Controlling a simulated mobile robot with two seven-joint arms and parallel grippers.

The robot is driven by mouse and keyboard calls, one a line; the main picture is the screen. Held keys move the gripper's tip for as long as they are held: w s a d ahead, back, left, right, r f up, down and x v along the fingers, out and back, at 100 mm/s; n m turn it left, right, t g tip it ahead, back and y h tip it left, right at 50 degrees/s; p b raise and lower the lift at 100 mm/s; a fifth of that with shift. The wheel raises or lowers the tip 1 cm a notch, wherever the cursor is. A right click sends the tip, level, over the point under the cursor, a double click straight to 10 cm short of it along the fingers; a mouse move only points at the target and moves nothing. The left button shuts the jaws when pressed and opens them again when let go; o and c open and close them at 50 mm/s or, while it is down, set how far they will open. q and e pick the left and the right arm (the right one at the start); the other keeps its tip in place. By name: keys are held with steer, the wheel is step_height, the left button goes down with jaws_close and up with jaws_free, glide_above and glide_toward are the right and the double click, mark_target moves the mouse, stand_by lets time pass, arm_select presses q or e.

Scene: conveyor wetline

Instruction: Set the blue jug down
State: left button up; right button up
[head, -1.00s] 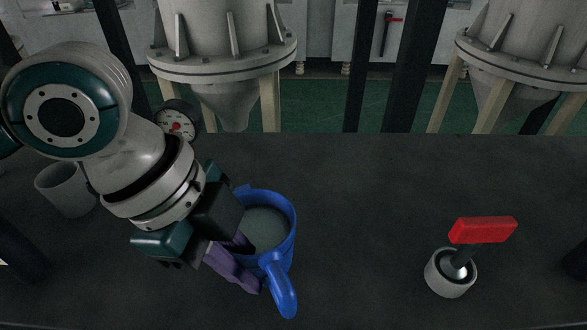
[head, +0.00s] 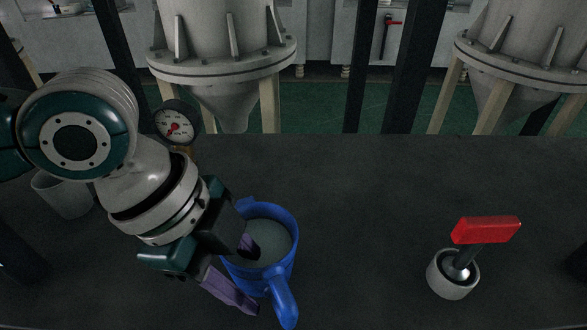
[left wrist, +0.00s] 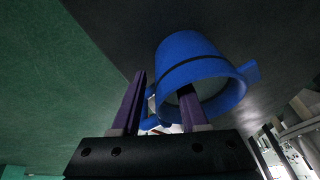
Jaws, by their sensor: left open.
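The blue jug (head: 283,262) stands upright on the dark table at the lower middle of the head view, its handle towards the front edge. Its open mouth shows a grey inside. My left gripper (head: 248,283) is open at the jug's left side, with one purple finger inside the mouth and the other outside, so the jug wall lies between them. In the left wrist view the jug (left wrist: 190,57) shows with its mouth towards the camera, and one finger overlaps the opening. Whether a finger touches the wall cannot be told. My right gripper is not in view.
A red-handled lever (head: 486,230) on a round grey base stands at the right. A grey cup (head: 62,196) is at the left, partly behind my arm. A dial gauge (head: 176,122) stands at the back left. The table (head: 370,220) between jug and lever is clear.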

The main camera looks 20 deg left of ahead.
arm_select(q)
steer(key=p+v, duration=0.4)
steer(key=v, duration=0.8)
steer(key=s+d+n+t+h, duration=0.1)
steer(key=s+d+n+t, duration=0.15)
steer(key=d, duration=0.45)
steer(key=s+a+f+n+y, duration=0.4)
steer(key=s+a+n, duration=0.3)
steer(key=a+n, duration=0.3)
steer(key=n+y, duration=0.1)
steer(key=n, duration=0.2)
steer(key=shift+s+a, duration=0.15)
steer(key=shift+s, duration=0.1)
step_height(320, 180, up, 57)
steer(key=p, duration=5.6)
steer(key=shift+f, duration=0.15)
